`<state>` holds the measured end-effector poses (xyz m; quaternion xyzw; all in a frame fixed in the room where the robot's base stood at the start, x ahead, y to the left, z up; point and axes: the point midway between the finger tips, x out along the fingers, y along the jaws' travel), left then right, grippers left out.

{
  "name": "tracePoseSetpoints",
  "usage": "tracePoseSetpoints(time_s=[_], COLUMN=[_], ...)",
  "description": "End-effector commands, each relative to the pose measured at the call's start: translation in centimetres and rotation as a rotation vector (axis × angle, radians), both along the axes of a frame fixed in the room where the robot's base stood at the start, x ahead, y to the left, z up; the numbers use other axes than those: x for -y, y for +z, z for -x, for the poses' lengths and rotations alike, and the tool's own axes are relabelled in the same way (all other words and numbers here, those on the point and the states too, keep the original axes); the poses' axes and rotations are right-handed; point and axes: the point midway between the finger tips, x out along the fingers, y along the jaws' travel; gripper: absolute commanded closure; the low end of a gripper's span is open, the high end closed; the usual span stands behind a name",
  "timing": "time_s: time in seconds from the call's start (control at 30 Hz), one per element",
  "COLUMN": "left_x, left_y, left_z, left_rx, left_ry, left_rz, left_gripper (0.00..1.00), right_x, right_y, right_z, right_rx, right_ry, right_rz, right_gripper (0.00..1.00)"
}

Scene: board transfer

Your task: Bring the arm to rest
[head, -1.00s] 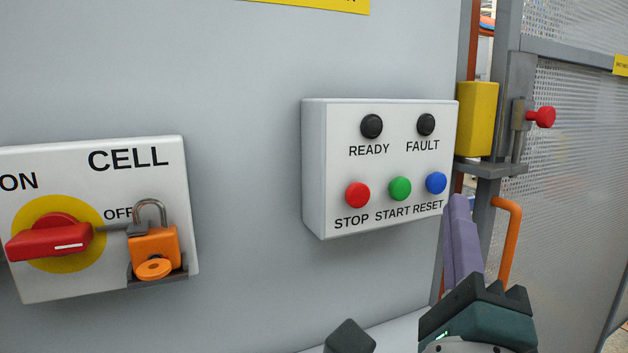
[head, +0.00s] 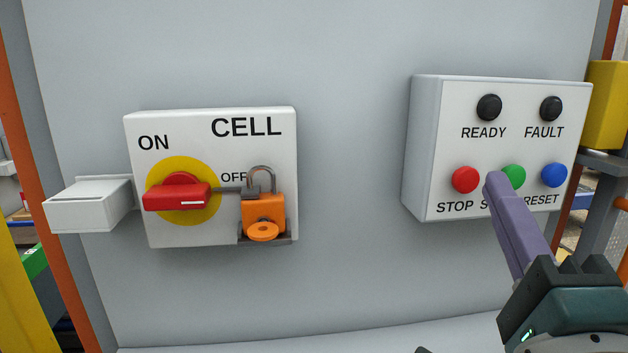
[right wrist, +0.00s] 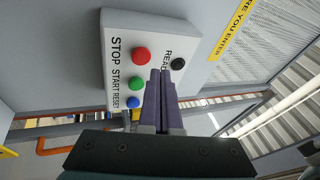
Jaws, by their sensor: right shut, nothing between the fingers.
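My right gripper (head: 495,182) reaches up from the lower right in the head view. Its purple fingers are shut together with nothing between them. The tips overlap the control box (head: 424,150) in the picture and partly cover the START button (head: 513,175) and its label. In the right wrist view the shut fingers (right wrist: 161,75) point toward the same box, and a gap to its face cannot be judged. STOP is red (head: 465,180) and RESET is blue (head: 554,175). The left gripper is not in view.
The CELL switch box (head: 275,150) is on the grey wall at left. Its red handle (head: 178,197) lies level, white mark toward OFF, with an orange padlock (head: 263,210) beside it. READY (head: 489,107) and FAULT (head: 551,109) lamps are dark. A yellow block (head: 606,105) is at far right.

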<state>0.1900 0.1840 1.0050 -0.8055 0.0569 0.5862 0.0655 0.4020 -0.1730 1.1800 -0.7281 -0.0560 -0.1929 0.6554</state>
Motion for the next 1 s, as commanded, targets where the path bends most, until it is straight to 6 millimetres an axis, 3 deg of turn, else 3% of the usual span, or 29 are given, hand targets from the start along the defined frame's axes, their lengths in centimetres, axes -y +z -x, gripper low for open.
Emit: tracePoseSetpoints(time_s=[0.13, 0.3, 0.4, 0.5, 0.67, 0.77, 0.8, 0.83, 1.0], left_x=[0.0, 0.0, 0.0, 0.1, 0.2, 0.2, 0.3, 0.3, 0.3], left_y=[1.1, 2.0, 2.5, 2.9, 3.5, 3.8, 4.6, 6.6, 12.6], left_z=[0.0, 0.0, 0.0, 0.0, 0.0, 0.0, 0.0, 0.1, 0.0], left_rx=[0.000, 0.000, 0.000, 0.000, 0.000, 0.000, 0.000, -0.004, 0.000], left_ry=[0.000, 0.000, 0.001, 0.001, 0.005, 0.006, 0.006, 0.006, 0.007], left_rz=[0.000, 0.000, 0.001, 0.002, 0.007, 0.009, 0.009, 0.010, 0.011], left_gripper=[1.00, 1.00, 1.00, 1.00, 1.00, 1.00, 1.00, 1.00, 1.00], right_x=[-5.3, -8.3, -7.9, -6.1, -2.1, 0.5, 1.4, 1.2, 1.0], right_y=[-1.3, -5.9, -9.0, -11.5, -13.5, -13.6, -12.7, -10.7, -4.9], right_z=[0.4, 3.7, 6.9, 10.5, 16.5, 20.3, 21.5, 21.2, 21.1], right_rx=[-0.210, -0.488, -0.672, -0.855, -1.137, -1.310, -1.365, -1.352, -1.349], right_ry=[0.230, 0.457, 0.575, 0.676, 0.814, 0.895, 0.921, 0.917, 0.916], right_rz=[0.352, 0.778, 1.014, 1.212, 1.434, 1.528, 1.551, 1.546, 1.541], right_gripper=[1.00, 1.00, 1.00, 1.00, 1.00, 1.00, 1.00, 1.00, 1.00])
